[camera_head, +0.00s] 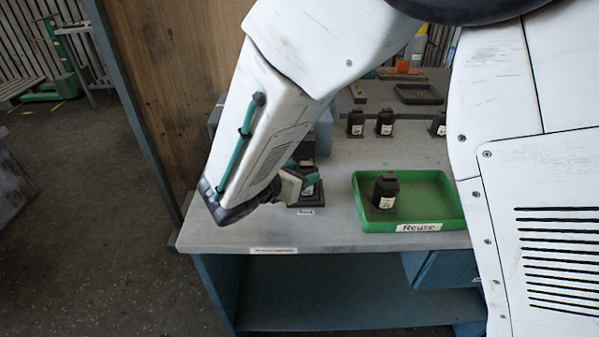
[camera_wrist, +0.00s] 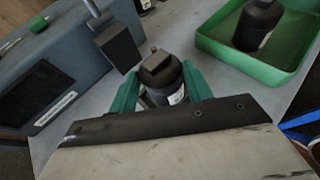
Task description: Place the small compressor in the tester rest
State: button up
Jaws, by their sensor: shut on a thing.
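My gripper (camera_head: 297,184) is shut on a small black compressor (camera_head: 309,187) with a pale label. In the wrist view the compressor (camera_wrist: 162,76) stands between the green fingers. The dark, square tester rest (camera_head: 309,203) is directly under the compressor, at the bench's front left, with a small label in front. The gripper and arm cover part of both, so I cannot tell if the compressor is fully seated. In the wrist view a dark block on a rod (camera_wrist: 118,46) hangs from the blue-grey tester (camera_wrist: 75,62), just left of the compressor.
A green tray (camera_head: 429,206) marked "Reuse" holds another dark compressor (camera_head: 385,190) to the right. Several similar compressors (camera_head: 384,123) stand in a row farther back. A dark shallow tray (camera_head: 418,94) lies behind them. The bench between is mostly clear.

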jog(key=shift+f, duration=0.1)
jog(key=o, duration=1.4)
